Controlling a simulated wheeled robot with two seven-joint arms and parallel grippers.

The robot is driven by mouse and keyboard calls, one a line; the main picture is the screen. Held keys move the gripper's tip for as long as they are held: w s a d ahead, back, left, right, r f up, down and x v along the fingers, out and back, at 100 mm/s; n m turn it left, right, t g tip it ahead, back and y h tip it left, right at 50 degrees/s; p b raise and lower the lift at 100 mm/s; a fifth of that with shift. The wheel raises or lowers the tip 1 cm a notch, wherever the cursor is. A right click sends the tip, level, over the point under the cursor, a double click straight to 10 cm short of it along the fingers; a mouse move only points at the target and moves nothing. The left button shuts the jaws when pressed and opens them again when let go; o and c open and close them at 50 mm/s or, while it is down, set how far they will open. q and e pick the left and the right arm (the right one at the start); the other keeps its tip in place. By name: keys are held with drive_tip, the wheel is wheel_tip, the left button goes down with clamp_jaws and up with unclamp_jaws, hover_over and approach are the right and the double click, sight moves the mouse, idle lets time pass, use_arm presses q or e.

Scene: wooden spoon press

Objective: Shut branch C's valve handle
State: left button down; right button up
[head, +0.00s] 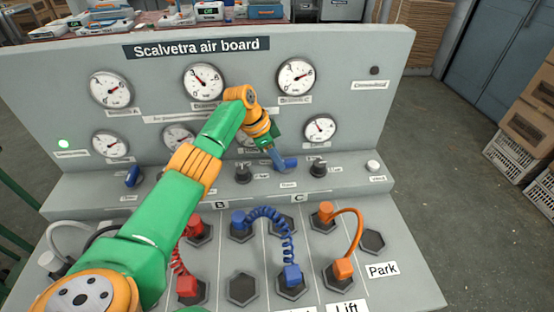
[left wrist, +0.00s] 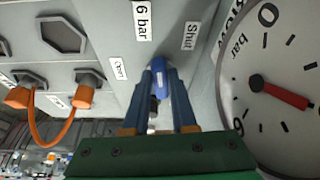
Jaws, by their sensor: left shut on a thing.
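The air board (head: 340,60) carries a blue valve handle (head: 289,163) above the C label (head: 298,198). My left gripper (head: 276,156) reaches across the board and is at this handle. In the left wrist view, the fingers (left wrist: 163,75) are shut on the blue handle (left wrist: 160,62), one finger on each side. Printed labels reading "Shut" (left wrist: 190,36) and, it seems, "Open" (left wrist: 119,68) lie on either side of the handle. Part of the handle is hidden by the fingers. My right gripper is not in view.
Black knobs (head: 242,173) stand beside the handle, with another to its right (head: 318,167). Another blue handle (head: 132,176) is at the left. Gauges (head: 295,77) line the panel above. Coiled red and blue hoses (head: 268,213) and an orange hose (head: 358,235) plug into sockets below.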

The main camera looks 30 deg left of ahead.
use_arm(q)
drive_tip(key=c, duration=0.7)
unclamp_jaws()
drive_tip(key=shift+d, duration=0.1)
drive_tip(key=v, duration=0.7)
